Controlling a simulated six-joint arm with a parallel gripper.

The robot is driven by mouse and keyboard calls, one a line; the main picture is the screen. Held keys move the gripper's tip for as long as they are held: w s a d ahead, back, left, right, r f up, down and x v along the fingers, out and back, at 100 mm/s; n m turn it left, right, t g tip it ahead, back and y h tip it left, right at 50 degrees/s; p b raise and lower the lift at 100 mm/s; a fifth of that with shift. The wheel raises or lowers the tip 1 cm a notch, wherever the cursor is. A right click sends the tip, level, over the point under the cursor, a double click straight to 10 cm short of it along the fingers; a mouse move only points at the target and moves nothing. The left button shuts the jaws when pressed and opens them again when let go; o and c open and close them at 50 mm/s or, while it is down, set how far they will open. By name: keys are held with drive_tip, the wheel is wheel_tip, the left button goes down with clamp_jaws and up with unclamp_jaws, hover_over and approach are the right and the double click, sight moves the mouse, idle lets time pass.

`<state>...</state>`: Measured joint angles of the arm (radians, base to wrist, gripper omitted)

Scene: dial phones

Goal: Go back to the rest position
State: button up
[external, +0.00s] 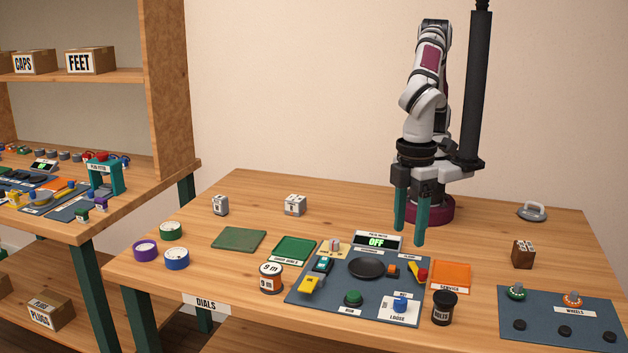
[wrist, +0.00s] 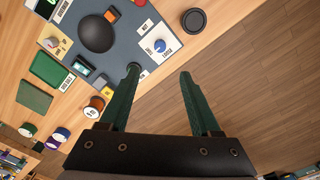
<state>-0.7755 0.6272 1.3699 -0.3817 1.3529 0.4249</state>
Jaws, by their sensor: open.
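My gripper (external: 410,222) hangs with its two green fingers pointing down, above the back right part of the blue-grey dial mat (external: 333,294). In the wrist view my gripper (wrist: 158,72) shows its fingers spread apart with nothing between them. The display reading OFF (external: 377,241) stands at the back of the mat, left of the fingers. A black round disc (external: 366,268) lies in the middle of the mat. A green button (external: 352,298) and a blue knob (external: 400,304) on a white plate labelled LOOSE sit towards the front.
An orange tray (external: 451,277), green trays (external: 294,250), (external: 238,239) and a wheels mat (external: 562,320) lie around. A brown block (external: 522,254) stands at right. The back table is mostly clear.

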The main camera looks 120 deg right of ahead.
drive_tip(key=shift+r, duration=0.1)
idle(0.3)
drive_tip(key=s+d+r+m+y, duration=0.15)
drive_tip(key=s+d+r, duration=0.25)
drive_tip(key=d, duration=0.7)
drive_tip(key=s+d+r+m+h, duration=0.15)
drive_tip(key=s+d+r, duration=0.25)
drive_tip(key=d, duration=0.7)
drive_tip(key=s+d+f+m+y, duration=0.1)
drive_tip(key=s+d, duration=0.2)
drive_tip(key=s, duration=0.3)
drive_tip(key=s+d+f+m, duration=0.1)
drive_tip(key=s+d+f, duration=0.1)
drive_tip(key=s+d, duration=0.2)
drive_tip(key=s, duration=0.2)
drive_tip(key=shift+s+d+f+y, duration=0.15)
drive_tip(key=shift+s+f+y, duration=0.15)
drive_tip(key=shift+y, duration=0.1)
